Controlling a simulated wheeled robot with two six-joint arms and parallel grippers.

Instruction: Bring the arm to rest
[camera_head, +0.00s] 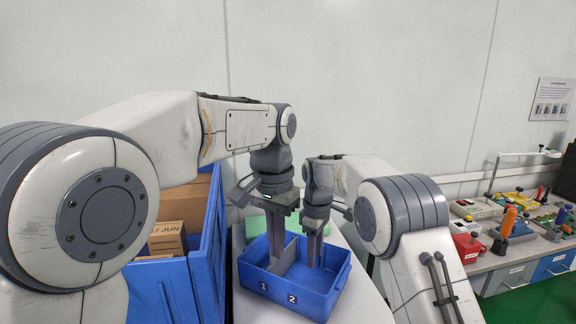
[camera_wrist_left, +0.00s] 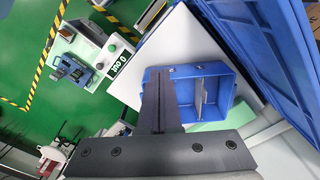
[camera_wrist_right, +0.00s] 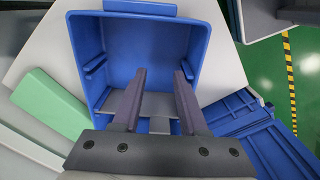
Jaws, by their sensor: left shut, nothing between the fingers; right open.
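My left gripper (camera_head: 277,262) points down and is shut with nothing in it. In the head view it overlaps the compartment marked 1 of a blue two-part tray (camera_head: 342,288). Its closed fingers (camera_wrist_left: 160,85) show in the left wrist view, in front of part of the tray (camera_wrist_left: 238,95). My right gripper (camera_head: 315,262) points down over the compartment marked 2. In the right wrist view its fingers (camera_wrist_right: 158,88) are apart with nothing between them, over the tray (camera_wrist_right: 82,50). I cannot tell how far either gripper's tips are above the tray floor. The tray looks empty where visible.
The tray stands on a white table (camera_head: 362,306). A green block (camera_head: 256,227) lies behind it. A large blue bin (camera_head: 160,290) with cardboard boxes (camera_head: 168,238) stands close on the left. A bench (camera_head: 520,251) with several testers and tools is at the right.

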